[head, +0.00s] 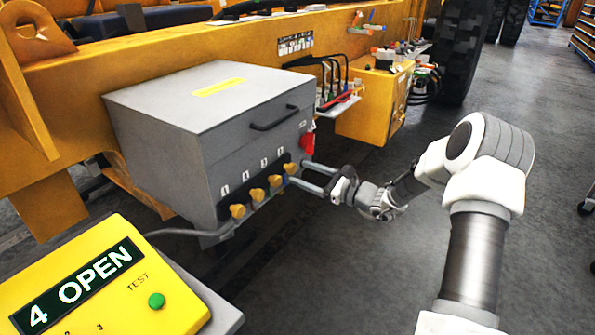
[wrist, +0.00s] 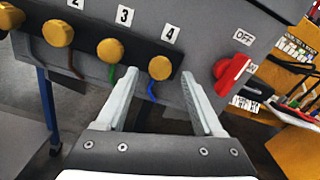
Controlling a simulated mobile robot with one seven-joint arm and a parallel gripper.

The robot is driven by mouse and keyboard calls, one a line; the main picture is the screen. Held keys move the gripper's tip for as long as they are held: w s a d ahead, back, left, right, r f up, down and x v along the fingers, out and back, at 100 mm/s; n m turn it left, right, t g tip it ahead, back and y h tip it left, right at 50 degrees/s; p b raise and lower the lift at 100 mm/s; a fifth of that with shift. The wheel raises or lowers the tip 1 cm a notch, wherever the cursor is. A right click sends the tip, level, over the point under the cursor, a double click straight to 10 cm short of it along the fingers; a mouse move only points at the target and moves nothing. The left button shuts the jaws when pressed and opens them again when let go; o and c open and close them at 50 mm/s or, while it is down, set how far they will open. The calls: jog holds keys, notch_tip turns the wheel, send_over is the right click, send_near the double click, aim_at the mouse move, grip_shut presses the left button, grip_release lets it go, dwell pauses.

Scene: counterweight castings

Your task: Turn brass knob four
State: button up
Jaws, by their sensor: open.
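Brass knob four (wrist: 159,67) is the knob below the "4" label in the wrist view. In the head view it is the rightmost knob (head: 290,169) in the row on the grey box's front. My gripper (head: 299,172) is open, its fingers pointing at that knob. In the wrist view the open gripper (wrist: 160,78) has one fingertip to the left of knob four and one to the right, with a gap on each side. I cannot tell how far the tips reach past its face. A blue wire runs below the knob.
Knob three (wrist: 110,50) is close to the left finger. A red switch marked OFF (wrist: 230,72) is right of the right finger. The grey box (head: 200,105) has a handle (head: 274,118). A yellow tester (head: 95,285) reads "4 OPEN" and has a green TEST button (head: 156,300).

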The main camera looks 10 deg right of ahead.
jog(key=v, duration=1.4)
jog(key=shift+s+d+p, duration=0.2)
jog(key=shift+s+p, duration=0.05)
jog(key=shift+p, duration=0.1)
